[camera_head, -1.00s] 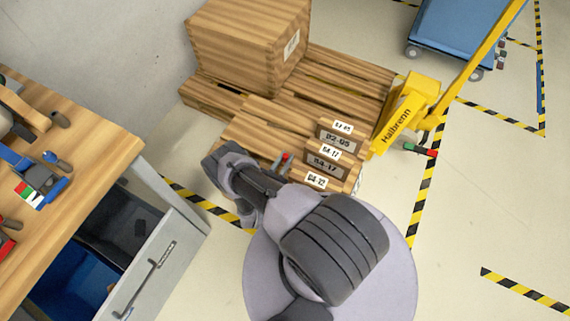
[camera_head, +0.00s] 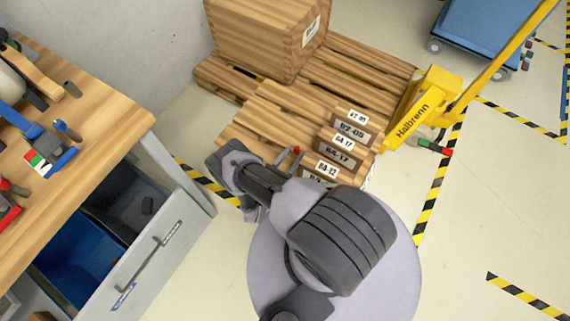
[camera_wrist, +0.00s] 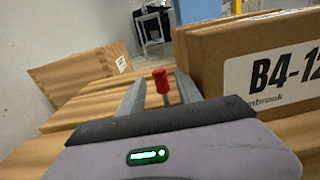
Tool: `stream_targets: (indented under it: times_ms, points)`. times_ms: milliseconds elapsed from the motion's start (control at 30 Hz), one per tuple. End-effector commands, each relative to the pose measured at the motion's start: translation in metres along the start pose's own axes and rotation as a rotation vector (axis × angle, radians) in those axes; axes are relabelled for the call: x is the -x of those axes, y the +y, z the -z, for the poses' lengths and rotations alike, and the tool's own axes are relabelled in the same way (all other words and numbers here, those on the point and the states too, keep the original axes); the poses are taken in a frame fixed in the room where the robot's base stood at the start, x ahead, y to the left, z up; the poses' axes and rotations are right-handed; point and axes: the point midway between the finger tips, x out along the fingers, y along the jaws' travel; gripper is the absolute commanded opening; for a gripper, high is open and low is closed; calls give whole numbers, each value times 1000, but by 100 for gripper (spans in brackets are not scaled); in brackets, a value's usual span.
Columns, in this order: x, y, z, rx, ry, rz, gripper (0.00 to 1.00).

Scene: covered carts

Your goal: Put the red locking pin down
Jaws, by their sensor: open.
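The red locking pin (camera_wrist: 160,80) has a red head and a thin shaft below it, and looks upright in the wrist view. Its red head is a small spot in the head view (camera_head: 296,150). My gripper (camera_wrist: 158,77) is open, one finger on each side of the pin, with visible gaps between fingers and head. In the head view my gripper (camera_head: 287,159) is over the pallet, beside the labelled boxes. The pin's lower end is hidden by my gripper body, so I cannot tell what it touches.
A brown box labelled B4-12 (camera_wrist: 245,60) stands close to my right finger. A large wooden crate (camera_head: 255,40) sits on the pallet (camera_head: 370,65). A yellow pallet jack (camera_head: 425,100) is at the right. A workbench (camera_head: 100,105) with an open drawer (camera_head: 150,255) is at the left.

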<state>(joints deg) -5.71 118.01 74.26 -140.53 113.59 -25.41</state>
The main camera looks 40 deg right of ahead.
Motion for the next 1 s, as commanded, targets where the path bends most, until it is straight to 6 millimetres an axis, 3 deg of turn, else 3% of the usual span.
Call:
stream_targets:
  times_ms: [200,400,1000]
  points:
    - [53,2,0,1,0,-8,41]
    - [84,1,0,1,1,-4,41]
    - [90,0,0,1,0,-1,41]
